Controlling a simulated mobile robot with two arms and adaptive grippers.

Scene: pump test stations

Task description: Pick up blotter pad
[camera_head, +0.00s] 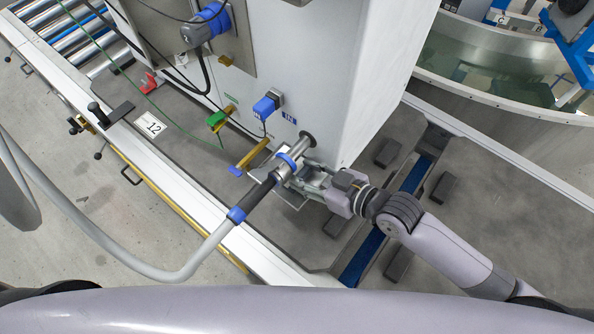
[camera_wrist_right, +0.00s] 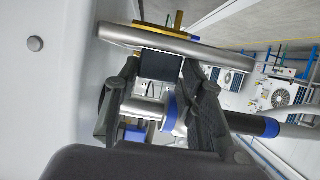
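I cannot pick out a blotter pad for certain in either view. My right gripper (camera_head: 312,183) is at the foot of the white cabinet, just below a metal hose coupling (camera_head: 283,170). In the right wrist view its two fingers (camera_wrist_right: 161,70) stand close on both sides of a black block on a flat metal tray (camera_wrist_right: 200,47), and it appears shut on that block. The tray (camera_head: 291,196) also shows in the head view, partly hidden by the coupling and gripper. My left gripper is not in view.
The white cabinet (camera_head: 330,60) stands on a grey deck. A grey hose (camera_head: 100,240) with a black and blue grip runs left from the coupling. A green handle (camera_head: 217,118), yellow bar (camera_head: 253,154) and blue plug (camera_head: 266,106) are near. Dark blocks (camera_head: 387,152) lie right.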

